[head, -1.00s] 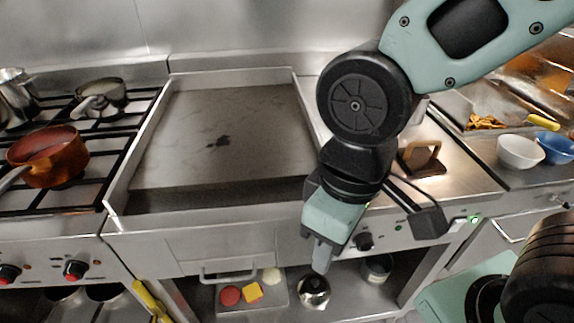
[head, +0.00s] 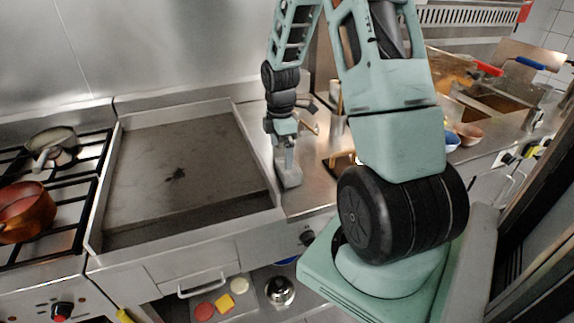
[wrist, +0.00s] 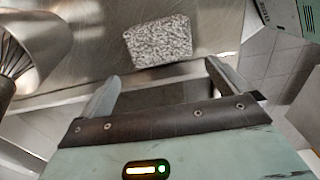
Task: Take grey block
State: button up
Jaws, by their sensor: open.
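The grey block (wrist: 158,42) is a speckled, rough-looking slab lying on the steel counter (wrist: 90,52) in the wrist view. It is just beyond my gripper (wrist: 162,71), roughly centred ahead of the two fingertips. The fingers are spread with nothing between them, and the block looks clear of both. In the head view my gripper (head: 287,168) points down at the counter right of the griddle. The block cannot be told apart from the gripper there.
The flat griddle (head: 180,165) is left of my gripper. A stove with a copper pan (head: 25,212) stands further left. Bowls (head: 467,134) sit on the right counter. A counter edge lies near my fingers.

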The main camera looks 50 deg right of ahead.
jog(key=shift+s+d+f+p, duration=0.2)
jog(key=shift+d+f, duration=0.1)
jog(key=shift+f, duration=0.45)
jog(key=shift+s+d+f+p, duration=0.15)
jog(key=shift+d+f, duration=0.1)
jog(key=shift+f, duration=0.45)
jog(key=shift+s+d+f+p, duration=0.15)
jog(key=shift+f+p, duration=0.25)
jog(key=shift+f, duration=0.8)
jog(key=shift+s+f+p, duration=0.1)
jog(key=shift+f+p, duration=0.25)
jog(key=shift+f, duration=0.8)
jog(key=c, duration=1.1)
jog(key=shift+o, duration=0.2)
jog(key=shift+r, duration=0.1)
